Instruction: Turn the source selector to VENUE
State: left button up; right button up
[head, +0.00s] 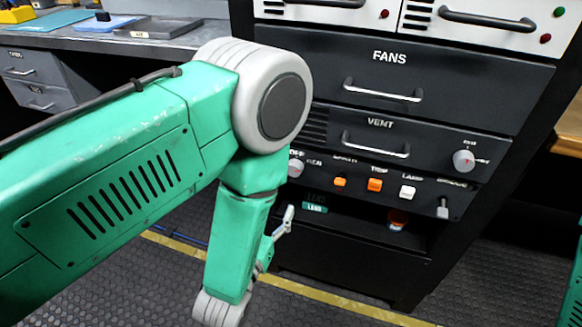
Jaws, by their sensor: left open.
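A round grey knob (295,167) sits at the left end of the lower switch panel, just right of my left arm's elbow. OFF is lettered above it and what looks like GEN to its right. It seems to be the source selector. My arm hides its left side; I cannot read VENUE or tell where the knob points. My left gripper (283,224) is open and empty, low in front of the rack, below the knob and apart from it. The arm hides much of the gripper. My right gripper is not in view.
Right of the knob are orange switches (375,185), a white switch (407,192) and a grey toggle (443,208). Another knob (463,160) is on the VENT drawer (375,141). Drawer handles protrude above. An open shelf (355,232) lies below; a workbench (110,42) is behind left.

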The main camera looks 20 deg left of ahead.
aim_at(292, 173)
pick_arm(q)
jog(key=w+b, duration=0.2)
jog(key=w, duration=0.9)
jog(key=shift+d, duration=0.2)
jog(key=shift+w+d, duration=0.1)
jog(key=shift+w, duration=0.2)
jog(key=shift+w+d+r, duration=0.1)
jog(key=shift+w+d, duration=0.1)
jog(key=shift+d, duration=0.2)
jog(key=shift+a, duration=0.35)
jog(key=c, duration=1.1)
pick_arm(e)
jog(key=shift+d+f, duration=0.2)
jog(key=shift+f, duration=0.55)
